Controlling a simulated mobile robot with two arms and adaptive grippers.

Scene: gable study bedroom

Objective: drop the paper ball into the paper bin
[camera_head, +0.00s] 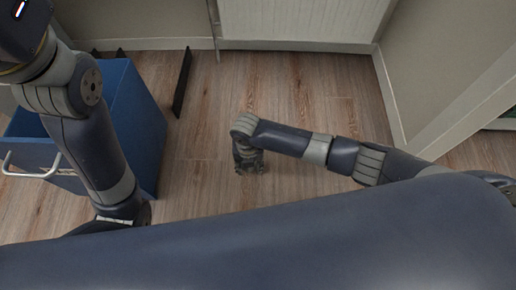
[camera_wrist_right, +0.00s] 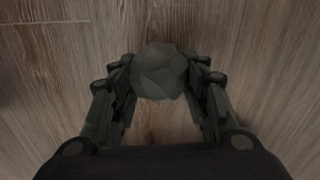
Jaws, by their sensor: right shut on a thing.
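The paper ball (camera_wrist_right: 160,70) is a grey, faceted lump between the fingers of my right gripper in the right wrist view. My right gripper (camera_wrist_right: 160,80) is shut on it, with fingers touching its left and right sides. In the head view my right gripper (camera_head: 249,163) points down over the wooden floor, and the ball cannot be made out there. I cannot identify a paper bin for certain in either view. My left arm comes up at the left of the head view, and its gripper is out of the picture.
A blue box-like unit (camera_head: 140,125) with a white handle (camera_head: 32,172) stands at the left, partly behind my left arm. A dark upright slat (camera_head: 182,82) is near it. A white panel (camera_head: 300,20) and walls close off the back. The wooden floor (camera_head: 300,95) between is clear.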

